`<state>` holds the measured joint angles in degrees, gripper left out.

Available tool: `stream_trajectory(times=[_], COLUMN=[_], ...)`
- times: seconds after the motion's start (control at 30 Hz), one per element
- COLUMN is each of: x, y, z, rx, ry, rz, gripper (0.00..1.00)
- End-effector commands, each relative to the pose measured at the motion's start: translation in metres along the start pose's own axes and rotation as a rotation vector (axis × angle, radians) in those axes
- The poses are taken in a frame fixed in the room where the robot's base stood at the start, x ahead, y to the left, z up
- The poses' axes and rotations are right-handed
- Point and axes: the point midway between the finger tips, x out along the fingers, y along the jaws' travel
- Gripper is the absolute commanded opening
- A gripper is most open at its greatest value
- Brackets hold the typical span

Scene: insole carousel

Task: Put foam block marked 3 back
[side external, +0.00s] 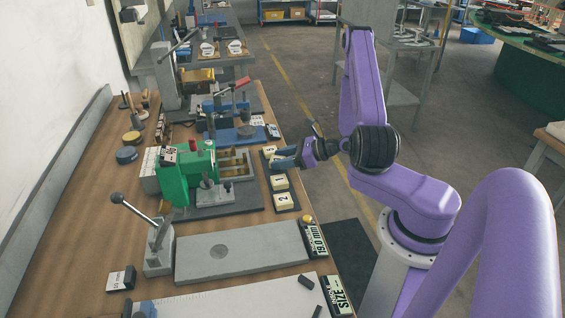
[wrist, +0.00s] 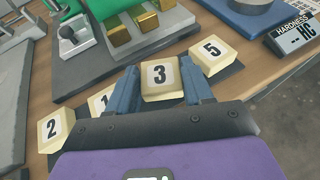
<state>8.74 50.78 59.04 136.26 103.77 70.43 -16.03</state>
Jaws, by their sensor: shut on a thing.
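The cream foam block marked 3 (wrist: 160,76) is between the two blue-grey fingers of my gripper (wrist: 159,68) in the wrist view, with its number facing up. My gripper is shut on it. In the side view my gripper (side external: 286,159) is over the row of blocks at the bench's right edge, and its fingers hide block 3. Block 3 is in line between the block marked 5 (wrist: 212,51) and the block marked 1 (wrist: 101,100). I cannot tell whether it touches the dark strip under the row.
The block marked 2 (side external: 284,202) lies nearest in the row. A green machine (side external: 190,170) with brass pieces (wrist: 143,20) stands beside the row. A hardness sign (wrist: 294,36) is past block 5. A grey plate (side external: 238,252) lies nearer.

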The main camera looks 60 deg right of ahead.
Motion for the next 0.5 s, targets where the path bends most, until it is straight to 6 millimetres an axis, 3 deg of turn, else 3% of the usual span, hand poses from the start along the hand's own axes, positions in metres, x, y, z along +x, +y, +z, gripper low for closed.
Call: stream_trajectory(times=[0.13, 0.5], x=[0.0044, 0.0053], y=[0.0006, 0.0007], z=[-0.0108, -0.0134], rx=[0.0, -0.001], ry=[-0.001, 0.0], rz=[0.001, 0.0], gripper=[0.18, 0.18])
